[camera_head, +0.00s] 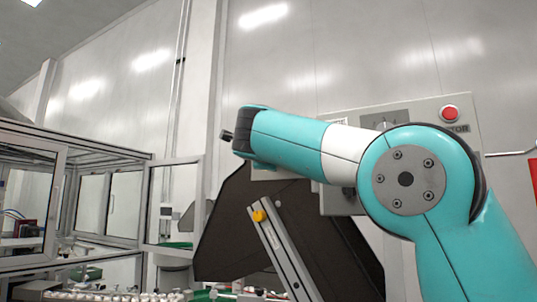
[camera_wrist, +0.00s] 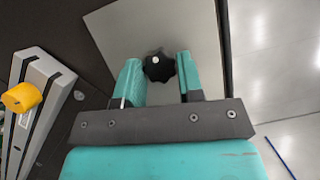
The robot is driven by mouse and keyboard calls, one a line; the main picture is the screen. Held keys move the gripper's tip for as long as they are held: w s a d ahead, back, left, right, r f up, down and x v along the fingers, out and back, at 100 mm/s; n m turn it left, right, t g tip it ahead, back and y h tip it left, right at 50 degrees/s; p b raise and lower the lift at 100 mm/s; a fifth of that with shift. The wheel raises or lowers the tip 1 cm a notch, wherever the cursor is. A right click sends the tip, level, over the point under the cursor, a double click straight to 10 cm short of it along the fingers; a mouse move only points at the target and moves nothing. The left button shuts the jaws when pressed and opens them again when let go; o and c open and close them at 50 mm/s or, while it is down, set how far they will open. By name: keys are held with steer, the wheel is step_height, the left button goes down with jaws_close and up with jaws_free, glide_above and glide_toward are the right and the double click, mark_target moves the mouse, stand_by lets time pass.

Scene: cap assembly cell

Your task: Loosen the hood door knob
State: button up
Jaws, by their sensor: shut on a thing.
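The hood door knob (camera_wrist: 159,68) is a black, lobed star knob in the upper middle of the wrist view. It sits in front of a grey metal plate (camera_wrist: 115,28). My gripper (camera_wrist: 158,61) has one teal finger on each side of the knob and is shut on it. In the wrist view a narrow gap seems to show beside the right finger. In the head view the knob and my fingers are hidden. The dark hood panel (camera_head: 228,225) shows there below my teal arm.
A slotted metal bracket (camera_head: 283,255) with a yellow knob (camera_head: 259,216) lies on the dark panel; the yellow knob also shows in the wrist view (camera_wrist: 21,97). A grey control box with a red button (camera_head: 450,114) stands behind my arm. Glazed framed enclosures (camera_head: 150,200) stand at left.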

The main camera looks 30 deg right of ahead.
steer(key=n+g+p, duration=0.1)
steer(key=n+p, duration=0.2)
steer(key=n+g+p, duration=0.2)
steer(key=n+p, duration=0.1)
steer(key=p, duration=0.1)
steer(key=n+g+p, duration=0.1)
steer(key=n+p, duration=0.2)
steer(key=shift+w+r+y, duration=0.1)
steer(key=shift+r+y, duration=0.2)
steer(key=shift+y, duration=0.1)
steer(key=shift+f+n+g+p, duration=0.1)
steer(key=shift+n+g+p, duration=0.2)
steer(key=o, duration=0.9)
